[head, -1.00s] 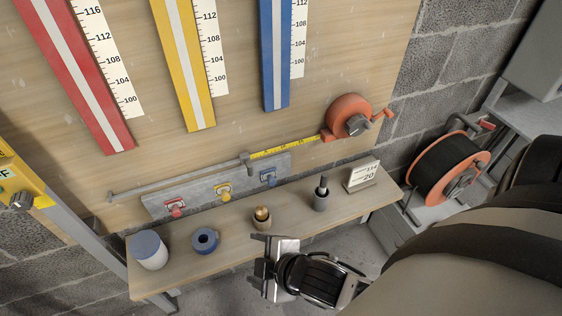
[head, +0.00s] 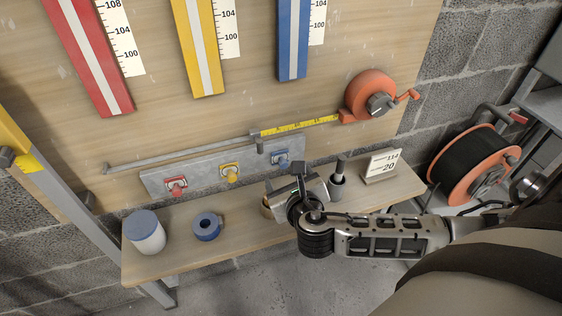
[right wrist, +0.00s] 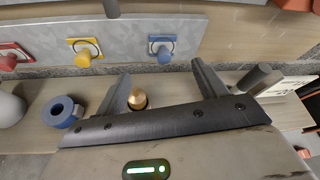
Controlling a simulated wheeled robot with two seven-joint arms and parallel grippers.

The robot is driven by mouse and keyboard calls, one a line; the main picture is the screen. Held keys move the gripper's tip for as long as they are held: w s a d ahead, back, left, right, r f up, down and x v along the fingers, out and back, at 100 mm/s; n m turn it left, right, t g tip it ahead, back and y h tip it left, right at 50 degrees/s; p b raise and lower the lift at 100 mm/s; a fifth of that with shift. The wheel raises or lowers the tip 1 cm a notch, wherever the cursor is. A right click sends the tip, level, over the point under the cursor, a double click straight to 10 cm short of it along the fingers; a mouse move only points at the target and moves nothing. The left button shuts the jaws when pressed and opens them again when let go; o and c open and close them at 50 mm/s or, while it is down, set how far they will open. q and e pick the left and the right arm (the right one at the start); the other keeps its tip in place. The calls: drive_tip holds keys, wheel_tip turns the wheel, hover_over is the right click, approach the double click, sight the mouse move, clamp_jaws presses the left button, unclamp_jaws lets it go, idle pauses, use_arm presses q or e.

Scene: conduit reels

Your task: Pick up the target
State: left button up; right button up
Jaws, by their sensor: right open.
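The task does not say which item is the target. A brass-tipped piece (right wrist: 138,99) shows between the fingers of my right gripper (right wrist: 162,84) in the right wrist view, nearer the left finger, with no clear contact. In the head view my right gripper (head: 300,183) is over the middle of the shelf and mostly hides that piece and its tan holder (head: 267,208). The right gripper is open and holds nothing. My left gripper is not in view.
On the wooden shelf (head: 180,262) stand a blue-lidded white jar (head: 146,234), a blue ring (head: 207,227), a grey cup with a dark rod (head: 337,185) and a number card (head: 382,165). Behind are red, yellow and blue knobs (head: 230,172). An orange tape reel (head: 371,96) hangs above.

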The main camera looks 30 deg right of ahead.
sight(284, 166)
drive_tip(key=b+x, duration=0.1)
drive_tip(key=x, duration=0.7)
drive_tip(key=shift+s+d+f+b, duration=0.15)
drive_tip(key=shift+d+b, duration=0.05)
drive_tip(key=shift+b, duration=0.15)
drive_tip(key=c, duration=1.1)
